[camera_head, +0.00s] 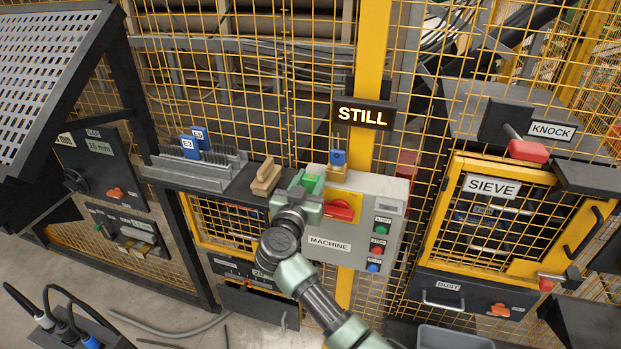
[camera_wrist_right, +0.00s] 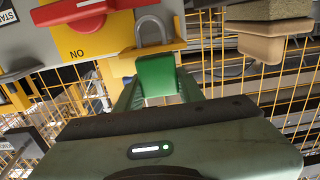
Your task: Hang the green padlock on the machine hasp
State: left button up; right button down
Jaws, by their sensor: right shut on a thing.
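The green padlock (camera_head: 313,182) is held in my right gripper (camera_head: 309,187), in front of the upper left of the grey machine box (camera_head: 394,198). In the right wrist view, which is upside down, the gripper fingers (camera_wrist_right: 157,95) are shut on the padlock's green body (camera_wrist_right: 156,74). Its grey shackle (camera_wrist_right: 151,22) overlaps the yellow hasp plate (camera_wrist_right: 180,27). I cannot tell whether it passes through the plate. A red handle (camera_head: 339,210) sits beside the padlock; it also shows in the wrist view (camera_wrist_right: 80,12). My left gripper is not in view.
A blue padlock (camera_head: 338,157) stands at the box top. A wooden block (camera_head: 265,178) lies left on the dark shelf, close to the gripper. Grey slotted racks (camera_head: 195,169) hold blue tags further left. Yellow mesh fencing stands behind; the sieve cabinet (camera_head: 492,187) is right.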

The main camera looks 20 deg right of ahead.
jog(key=shift+f, duration=0.15)
jog(key=c, duration=0.8)
grip_release()
jog(key=shift+s+a, duration=0.1)
jog(key=shift+s+a+f, duration=0.1)
jog(key=shift+s+a, duration=0.1)
jog(key=shift+s, duration=0.1)
jog(key=b+v, duration=0.2)
jog(key=v, duration=0.5)
jog(key=shift+d, duration=0.1)
